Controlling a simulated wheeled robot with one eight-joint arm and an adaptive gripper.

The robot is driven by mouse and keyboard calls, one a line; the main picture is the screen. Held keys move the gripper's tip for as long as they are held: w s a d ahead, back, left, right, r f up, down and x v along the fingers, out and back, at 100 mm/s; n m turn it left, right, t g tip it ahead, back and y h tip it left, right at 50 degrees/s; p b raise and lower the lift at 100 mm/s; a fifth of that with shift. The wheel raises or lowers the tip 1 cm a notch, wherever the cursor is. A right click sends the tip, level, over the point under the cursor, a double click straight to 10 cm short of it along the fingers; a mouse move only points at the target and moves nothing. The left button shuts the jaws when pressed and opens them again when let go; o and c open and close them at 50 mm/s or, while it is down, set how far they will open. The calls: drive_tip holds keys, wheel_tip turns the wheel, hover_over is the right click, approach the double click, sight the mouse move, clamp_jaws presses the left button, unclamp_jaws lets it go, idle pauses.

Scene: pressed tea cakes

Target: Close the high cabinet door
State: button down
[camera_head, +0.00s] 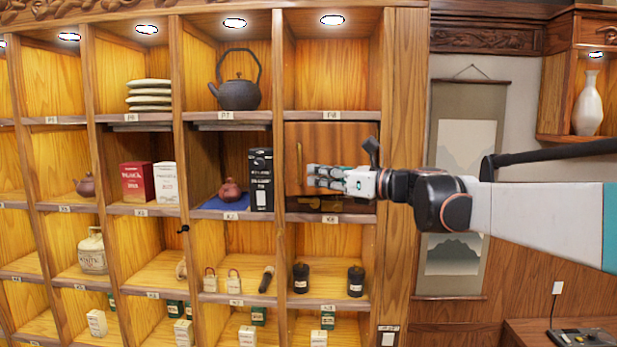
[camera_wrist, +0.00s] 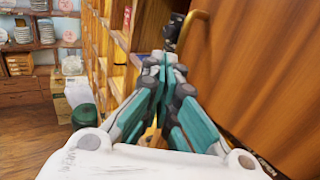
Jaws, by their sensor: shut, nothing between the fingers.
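The cabinet door (camera_head: 340,142) is a brown wood panel in the right-hand column of the wall shelf, below the top compartment. A brass handle (camera_head: 299,165) is on its left side. The door looks nearly flush with its compartment, but I cannot tell whether it is fully shut. My gripper (camera_head: 312,177) is shut and empty, pointing left across the door's lower half and hiding part of it. In the wrist view the door (camera_wrist: 262,70) fills the right side, and its handle (camera_wrist: 190,28) is beyond my gripper's fingertips (camera_wrist: 168,62). I cannot tell whether they touch the door.
Left of the door, a black box (camera_head: 260,180) and a small brown teapot (camera_head: 231,191) stand in an open compartment. A dark kettle (camera_head: 239,94) is above them. Black jars (camera_head: 301,278) stand below. A hanging scroll (camera_head: 465,130) is on the right wall. Open floor (camera_wrist: 35,130) shows at left.

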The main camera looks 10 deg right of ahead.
sight(303, 169)
drive_tip(key=w+m+h, duration=0.1)
drive_tip(key=w, duration=0.1)
drive_tip(key=w+a+t+h, duration=0.1)
drive_tip(key=w, duration=0.1)
drive_tip(key=w+a+m+t+h+b, duration=0.1)
drive_tip(key=shift+w+m, duration=0.3)
drive_tip(key=shift+w, duration=0.1)
drive_tip(key=w, duration=0.3)
drive_tip(key=shift+w+d, duration=0.15)
drive_tip(key=shift+w, duration=0.2)
drive_tip(key=shift+s, duration=0.1)
